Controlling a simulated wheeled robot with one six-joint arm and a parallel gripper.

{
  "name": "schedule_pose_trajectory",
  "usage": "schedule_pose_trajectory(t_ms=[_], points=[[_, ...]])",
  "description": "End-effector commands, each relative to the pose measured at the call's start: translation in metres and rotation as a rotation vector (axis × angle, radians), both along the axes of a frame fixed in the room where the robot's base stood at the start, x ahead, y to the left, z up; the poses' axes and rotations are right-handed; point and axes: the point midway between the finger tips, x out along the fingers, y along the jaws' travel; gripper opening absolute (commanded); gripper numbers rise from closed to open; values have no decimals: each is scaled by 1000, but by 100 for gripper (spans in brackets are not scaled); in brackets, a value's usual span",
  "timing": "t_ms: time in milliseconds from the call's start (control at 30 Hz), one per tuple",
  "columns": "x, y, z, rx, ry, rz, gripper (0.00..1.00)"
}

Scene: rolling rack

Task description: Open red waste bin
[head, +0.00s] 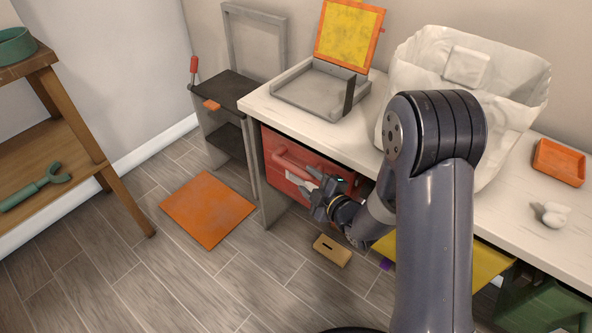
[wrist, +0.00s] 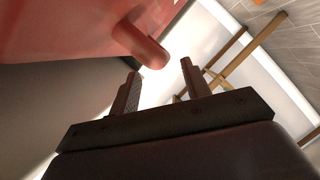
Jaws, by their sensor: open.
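The red waste bin (head: 279,146) sits under the left end of the white counter, its front facing out and flush below the top, so it looks closed. A thick red bar handle (head: 292,162) runs across its front. My gripper (head: 308,190) is at the lower right part of the bin's front, close to the handle. In the wrist view, my gripper (wrist: 160,82) is open and empty. The rounded end of the handle (wrist: 143,45) lies just beyond the fingertips, towards the left finger, with the red bin front (wrist: 60,28) behind it. I cannot tell whether they touch.
The counter (head: 262,98) carries a grey tray, a white sack and an orange dish (head: 559,163). A dark rolling rack (head: 225,88) stands left of it. An orange mat (head: 207,209) and a tan box (head: 332,251) lie on the floor. A wooden shelf (head: 60,150) stands far left.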

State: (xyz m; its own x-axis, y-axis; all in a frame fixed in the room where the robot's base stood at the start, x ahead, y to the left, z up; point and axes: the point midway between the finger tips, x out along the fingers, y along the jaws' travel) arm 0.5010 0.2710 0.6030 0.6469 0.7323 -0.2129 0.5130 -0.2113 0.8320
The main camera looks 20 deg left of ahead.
Motion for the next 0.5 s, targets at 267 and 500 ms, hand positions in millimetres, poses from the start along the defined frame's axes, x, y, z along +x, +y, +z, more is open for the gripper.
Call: schedule_pose_trajectory(t_ms=[267,500], points=[[30,34,-11,1,0,1,45],[40,45,-13,1,0,-1,45]])
